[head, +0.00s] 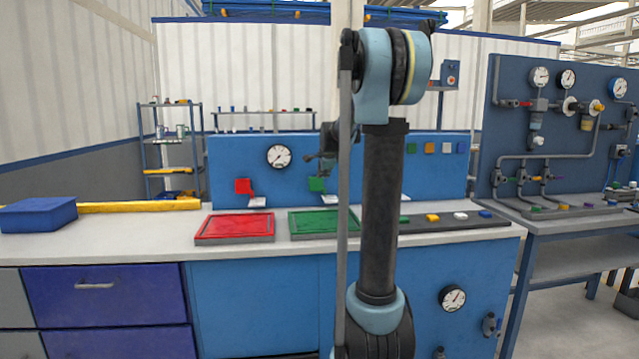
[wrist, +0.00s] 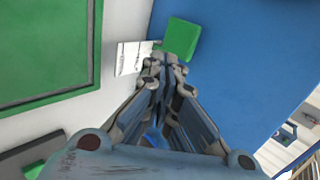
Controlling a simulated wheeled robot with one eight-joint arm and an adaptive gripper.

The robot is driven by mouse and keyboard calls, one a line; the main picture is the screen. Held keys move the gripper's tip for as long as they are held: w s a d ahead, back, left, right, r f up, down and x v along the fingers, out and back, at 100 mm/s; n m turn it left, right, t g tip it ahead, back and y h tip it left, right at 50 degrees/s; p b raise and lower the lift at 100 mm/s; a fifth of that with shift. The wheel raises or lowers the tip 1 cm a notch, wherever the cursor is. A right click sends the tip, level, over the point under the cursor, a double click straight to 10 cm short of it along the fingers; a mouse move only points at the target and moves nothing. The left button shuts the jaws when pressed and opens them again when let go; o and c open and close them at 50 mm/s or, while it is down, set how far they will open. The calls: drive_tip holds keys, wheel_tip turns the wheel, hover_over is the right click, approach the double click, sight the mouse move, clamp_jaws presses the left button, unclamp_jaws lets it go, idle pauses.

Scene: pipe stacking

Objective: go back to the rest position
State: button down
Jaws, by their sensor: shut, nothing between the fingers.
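My gripper (head: 322,160) is in front of the blue back panel (head: 235,160), above the green tray (head: 291,225), partly behind my own arm. In the wrist view my gripper (wrist: 165,66) has its fingers together with nothing between them. The green tray (wrist: 94,50) lies at the left there and looks empty. A green square (wrist: 181,39) and a white label (wrist: 132,57) show just beyond the fingertips. The red tray (head: 197,238) also looks empty. My arm hides part of the counter and the green tray's right side.
A dark rail (head: 445,225) on the counter carries small green, yellow (head: 432,217), white (head: 460,215) and blue (head: 485,213) pieces. A blue box (head: 38,215) and yellow bar (head: 140,206) are at left. A gauge-and-pipe board (head: 510,130) stands at right. The counter's front left is clear.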

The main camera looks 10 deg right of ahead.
drive_tip(key=s+f+n+g, duration=0.2)
drive_tip(key=s+f+n, duration=0.4)
drive_tip(key=s, duration=1.1)
drive_tip(key=s+a+f+n+g, duration=0.1)
drive_tip(key=s+f+n, duration=0.5)
drive_tip(key=s, duration=1.1)
drive_tip(key=s+f+n+g, duration=0.4)
drive_tip(key=s+f+n, duration=0.2)
drive_tip(key=s+f, duration=0.6)
drive_tip(key=s, duration=0.5)
drive_tip(key=shift+s+a, duration=0.2)
drive_tip(key=shift+s, duration=0.2)
drive_tip(key=shift+w+f, duration=0.15)
drive_tip(key=shift+w, duration=0.35)
